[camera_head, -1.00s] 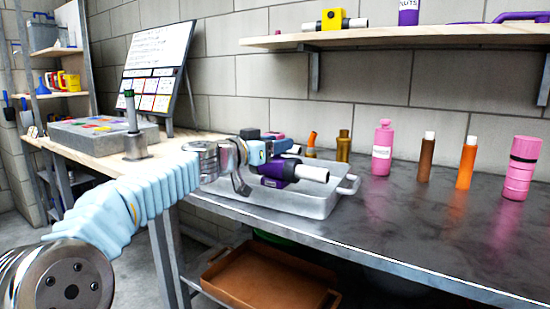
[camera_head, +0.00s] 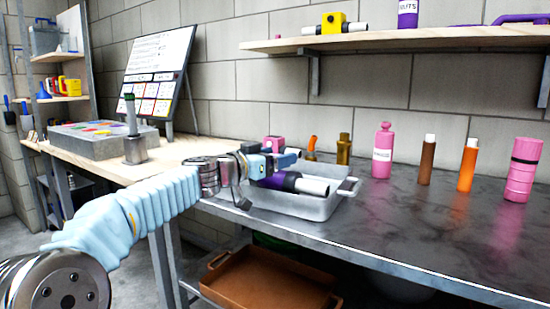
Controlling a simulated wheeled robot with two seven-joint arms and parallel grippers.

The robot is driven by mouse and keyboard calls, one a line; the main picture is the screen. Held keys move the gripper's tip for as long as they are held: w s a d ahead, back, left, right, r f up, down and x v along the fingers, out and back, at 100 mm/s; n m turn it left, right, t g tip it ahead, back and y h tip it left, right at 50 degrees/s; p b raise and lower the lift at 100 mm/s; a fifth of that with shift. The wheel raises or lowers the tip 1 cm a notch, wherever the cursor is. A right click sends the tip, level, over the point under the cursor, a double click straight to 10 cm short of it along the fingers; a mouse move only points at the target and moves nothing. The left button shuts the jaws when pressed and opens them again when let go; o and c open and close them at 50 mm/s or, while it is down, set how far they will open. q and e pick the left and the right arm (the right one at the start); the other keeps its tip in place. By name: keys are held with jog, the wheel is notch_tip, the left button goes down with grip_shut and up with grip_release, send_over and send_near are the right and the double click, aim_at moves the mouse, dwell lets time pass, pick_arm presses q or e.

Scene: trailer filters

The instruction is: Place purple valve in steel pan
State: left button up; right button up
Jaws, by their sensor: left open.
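The purple valve (camera_head: 282,182), with a pale pipe end (camera_head: 314,187) pointing right, lies low within the steel pan (camera_head: 322,208). The pan is a shallow grey tray with handles, at the left end of the dark worktop. My left gripper (camera_head: 286,161) is open, just above and left of the valve. It hides the valve's left part, so I cannot tell whether a finger still touches it. My right gripper is out of view.
A pink part (camera_head: 274,144) shows behind my left gripper. An orange part (camera_head: 312,146), a brass bottle (camera_head: 344,149) and a pink bottle (camera_head: 382,150) stand behind the pan. The worktop's right front is clear. A shelf (camera_head: 400,42) hangs above.

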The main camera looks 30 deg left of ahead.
pick_arm(q)
jog(key=b+v, duration=0.2)
jog(key=v, duration=1)
jog(key=shift+r+b, duration=0.15)
jog(key=shift+b, duration=0.25)
